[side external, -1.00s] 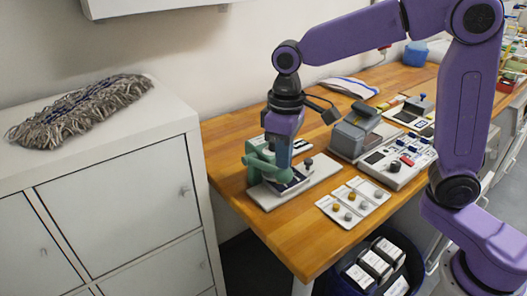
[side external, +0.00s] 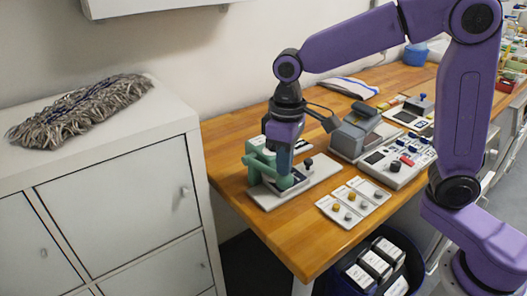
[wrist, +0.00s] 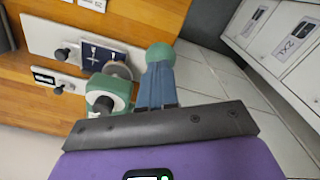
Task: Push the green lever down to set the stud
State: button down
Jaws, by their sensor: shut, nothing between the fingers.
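The green press (side external: 258,163) stands on a pale base plate (side external: 318,172) near the table's left corner. The round green knob of its lever (side external: 285,182) shows low, at the tip of my gripper (side external: 284,174). In the wrist view my shut blue-grey fingers (wrist: 157,84) point at the green knob (wrist: 160,52) and appear to touch it; nothing is held between them. The press body (wrist: 108,92) is just left of the fingers. A dark blue piece (wrist: 103,56) lies on the base beside the press. The stud itself cannot be made out.
A card of yellow and grey knob-like parts (side external: 353,202) lies in front of the base. A grey-topped device (side external: 355,130) and a panel with a red button (side external: 397,160) stand to the right. A dark bin (side external: 375,266) with black boxes is below the table edge.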

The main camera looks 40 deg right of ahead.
jog(key=shift+s+f, duration=0.1)
jog(key=shift+f, duration=0.6)
notch_tip(320, 180, up, 13)
dwell(2.0)
jog(key=s+d+f+n, duration=0.2)
jog(key=s+d+f, duration=0.2)
jog(key=s, duration=0.3)
jog(key=s+d+f+n, duration=0.2)
jog(key=s+d+f, duration=0.2)
jog(key=s+f, duration=0.2)
jog(key=s+d+f+n, duration=0.2)
jog(key=s+d+f, duration=0.2)
jog(key=s, duration=0.5)
jog(key=shift+s+f+n, duration=0.25)
jog(key=shift+f+n, duration=0.05)
jog(key=shift+f, duration=0.15)
